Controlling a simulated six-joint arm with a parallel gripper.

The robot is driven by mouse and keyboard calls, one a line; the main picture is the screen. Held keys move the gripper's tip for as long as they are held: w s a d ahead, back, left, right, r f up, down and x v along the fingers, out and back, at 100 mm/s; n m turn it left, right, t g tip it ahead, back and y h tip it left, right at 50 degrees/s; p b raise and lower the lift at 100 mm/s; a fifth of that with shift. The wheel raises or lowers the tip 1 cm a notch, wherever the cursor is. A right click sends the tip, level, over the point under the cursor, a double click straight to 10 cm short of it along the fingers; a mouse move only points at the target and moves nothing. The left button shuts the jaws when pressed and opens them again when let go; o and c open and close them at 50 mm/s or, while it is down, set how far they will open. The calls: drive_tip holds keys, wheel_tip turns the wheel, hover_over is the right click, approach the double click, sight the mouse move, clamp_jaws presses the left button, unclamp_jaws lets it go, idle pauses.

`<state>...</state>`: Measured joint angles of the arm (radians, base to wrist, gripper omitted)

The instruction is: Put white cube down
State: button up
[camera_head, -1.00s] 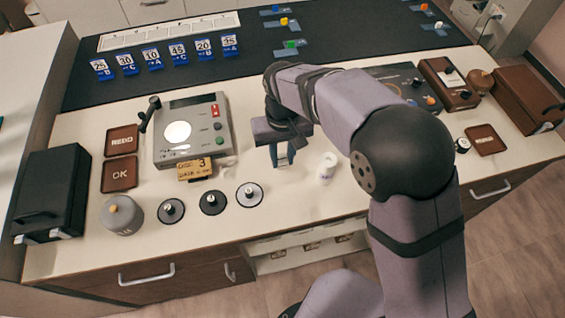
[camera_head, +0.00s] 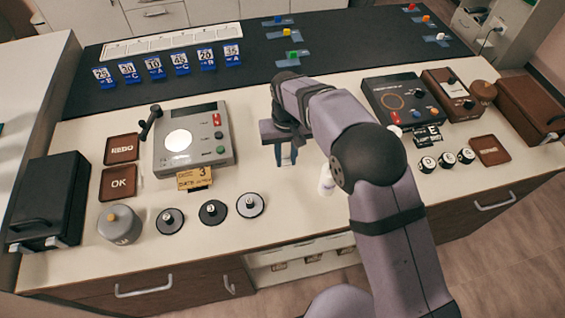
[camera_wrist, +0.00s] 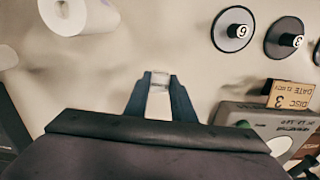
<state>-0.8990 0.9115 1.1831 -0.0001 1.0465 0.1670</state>
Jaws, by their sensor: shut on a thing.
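My gripper (camera_head: 286,154) is over the pale counter, between the grey machine and a white cylinder. In the wrist view, my gripper (camera_wrist: 159,84) is shut on a small white cube (camera_wrist: 159,104), which shows between the two dark fingers. In the head view, the cube is mostly hidden by the fingers. I cannot tell whether the cube touches the counter.
The grey machine (camera_head: 216,154) with a yellow disc card (camera_head: 194,178) stands left of my gripper. The white cylinder (camera_head: 327,180) stands to the right, partly behind my arm. Bare counter surrounds the gripper.

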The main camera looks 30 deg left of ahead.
wheel_tip(320, 180, up, 7)
drive_tip(key=w+a, duration=0.2)
drive_tip(key=shift+a+n, duration=0.25)
drive_tip(key=shift+n, duration=0.05)
idle(0.3)
drive_tip(key=shift+d+f, duration=0.1)
drive_tip(key=shift+d, duration=0.05)
drive_tip(key=shift+f+p, duration=1.5)
drive_tip(key=shift+f, duration=3.5)
